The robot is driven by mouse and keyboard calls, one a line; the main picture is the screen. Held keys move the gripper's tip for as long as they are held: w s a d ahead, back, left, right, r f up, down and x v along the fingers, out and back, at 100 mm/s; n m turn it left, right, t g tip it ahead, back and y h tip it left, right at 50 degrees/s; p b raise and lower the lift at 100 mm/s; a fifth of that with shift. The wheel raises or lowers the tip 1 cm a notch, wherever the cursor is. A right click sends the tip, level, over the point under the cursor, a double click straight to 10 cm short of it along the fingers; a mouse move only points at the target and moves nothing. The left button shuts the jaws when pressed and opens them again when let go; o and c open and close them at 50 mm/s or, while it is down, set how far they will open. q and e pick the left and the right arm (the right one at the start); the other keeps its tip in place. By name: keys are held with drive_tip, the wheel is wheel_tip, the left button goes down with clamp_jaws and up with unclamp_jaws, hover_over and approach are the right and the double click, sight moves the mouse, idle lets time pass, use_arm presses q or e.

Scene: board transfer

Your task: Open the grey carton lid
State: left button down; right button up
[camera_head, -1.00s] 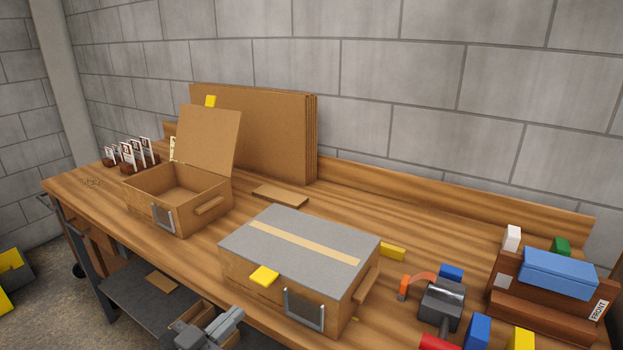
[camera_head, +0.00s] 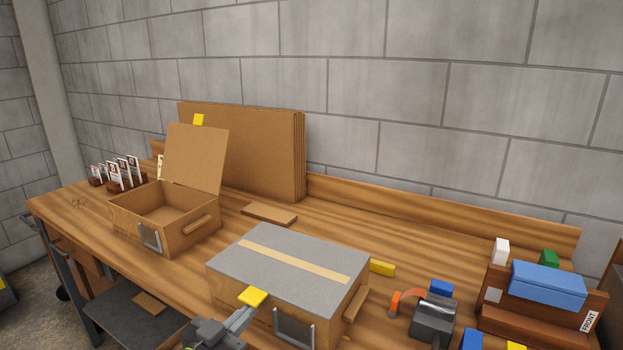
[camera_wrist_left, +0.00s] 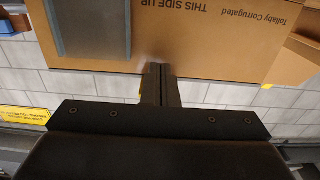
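The grey-lidded carton (camera_head: 290,262) stands on the bench at centre front, its lid down with a tan strip across it. A yellow tab (camera_head: 252,297) sticks out from the lid's front edge. My left gripper (camera_head: 246,315) is in front of the carton, just below the tab, its fingers pointing at the front face. In the left wrist view the fingers (camera_wrist_left: 160,75) are together with nothing seen between them, close to the printed carton face (camera_wrist_left: 200,40); whether they touch it cannot be told. My right gripper is not in view.
An open brown carton (camera_head: 165,222) stands to the left, its lid raised. Flat cardboard sheets (camera_head: 250,150) lean on the wall behind. A tape dispenser (camera_head: 433,318), a yellow block (camera_head: 382,267) and a brown box with a blue piece (camera_head: 547,282) are to the right.

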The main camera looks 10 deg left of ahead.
sight(247, 301)
use_arm(q)
drive_tip(key=r+p, duration=0.2)
drive_tip(key=w+r+p, duration=0.1)
drive_tip(key=r+p, duration=0.1)
drive_tip(key=r, duration=0.1)
drive_tip(key=shift+d+r+p, duration=0.1)
drive_tip(key=shift+d+p, duration=0.1)
drive_tip(key=shift+p, duration=0.15)
drive_tip(key=r+p, duration=0.2)
drive_tip(key=w+r+p, duration=0.1)
drive_tip(key=r+p, duration=0.2)
drive_tip(key=shift+w+d+r, duration=0.15)
drive_tip(key=shift+d+r, duration=0.05)
drive_tip(key=shift+r, duration=0.15)
drive_tip(key=w+d+r, duration=0.2)
drive_tip(key=w, duration=0.5)
drive_tip(key=w+d+r, duration=0.3)
drive_tip(key=w, duration=0.3)
drive_tip(key=w+d+r+p, duration=0.1)
drive_tip(key=w+d+r, duration=0.1)
drive_tip(key=w, duration=0.5)
drive_tip(key=shift+w+d+r, duration=0.25)
drive_tip(key=shift+w, duration=0.05)
idle(1.3)
drive_tip(key=shift+s, duration=0.15)
